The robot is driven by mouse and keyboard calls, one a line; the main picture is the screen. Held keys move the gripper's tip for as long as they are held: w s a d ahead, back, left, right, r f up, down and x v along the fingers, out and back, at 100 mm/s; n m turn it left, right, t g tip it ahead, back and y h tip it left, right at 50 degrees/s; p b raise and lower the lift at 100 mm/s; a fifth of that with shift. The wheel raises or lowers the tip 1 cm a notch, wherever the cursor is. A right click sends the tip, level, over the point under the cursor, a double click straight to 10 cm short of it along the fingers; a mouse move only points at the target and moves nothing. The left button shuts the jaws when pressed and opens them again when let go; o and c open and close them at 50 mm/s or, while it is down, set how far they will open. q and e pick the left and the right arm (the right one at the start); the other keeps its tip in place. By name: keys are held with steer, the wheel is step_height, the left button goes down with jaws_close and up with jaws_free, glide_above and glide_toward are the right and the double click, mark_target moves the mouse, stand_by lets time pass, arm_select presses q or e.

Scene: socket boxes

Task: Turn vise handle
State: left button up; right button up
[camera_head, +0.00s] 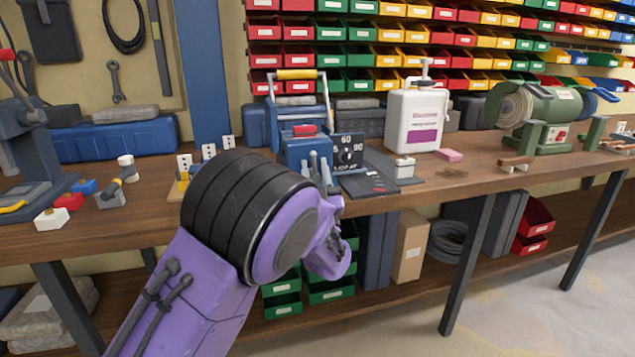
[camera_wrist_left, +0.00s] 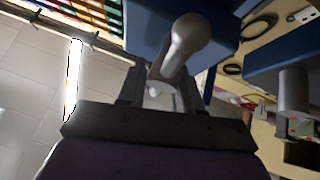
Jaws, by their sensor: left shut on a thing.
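The blue vise (camera_head: 296,150) stands at the front edge of the wooden bench in the head view, partly hidden by my purple left arm. My left gripper (camera_head: 320,172) is in front of it, with its grey fingers pointing up. In the left wrist view, the vise handle (camera_wrist_left: 188,42) is a grey bar with a rounded end below the blue vise body (camera_wrist_left: 150,22). My left gripper (camera_wrist_left: 160,92) is shut on the handle, which runs between its two fingers. The exact contact is partly hidden. My right gripper is in neither view.
A black dial box (camera_head: 348,150) sits close to the right of the vise. Further right are a white jug (camera_head: 415,120) and a green bench grinder (camera_head: 545,115). A grey press (camera_head: 30,150) and small blocks stand at left. Bins line the wall.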

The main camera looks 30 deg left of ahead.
arm_select(q)
steer(key=n+g+y, duration=0.1)
steer(key=n, duration=0.1)
steer(key=n+g+y+b, duration=0.1)
steer(key=n+g, duration=0.1)
steer(key=n, duration=0.1)
steer(key=n+g+y+b, duration=0.1)
steer(key=n+y, duration=0.1)
steer(key=shift+s+a+f+n+g, duration=0.2)
steer(key=shift+n+g, duration=0.1)
steer(key=shift+g, duration=0.1)
steer(key=n+g+y, duration=0.1)
steer(key=n+g, duration=0.1)
steer(key=n, duration=0.1)
steer(key=n+g+b, duration=0.1)
steer(key=n+g, duration=0.2)
steer(key=shift+s+a+n+y, duration=0.15)
steer(key=shift+s+n+y, duration=0.05)
steer(key=shift+n+y, duration=0.2)
steer(key=shift+s+a+f+n+g+h, duration=0.15)
steer(key=shift+n+g+h, duration=0.4)
steer(key=shift+n+g, duration=1.1)
steer(key=shift+f+n+g+h, duration=0.15)
steer(key=shift+n+g+h, duration=0.5)
steer(key=shift+n, duration=1.7)
steer(key=shift+s+a+f+n+g+h, duration=0.15)
steer(key=shift+n+g+h, duration=0.25)
steer(key=shift+n+g, duration=1.3)
steer(key=shift+n+t, duration=0.3)
steer(key=shift+n, duration=0.2)
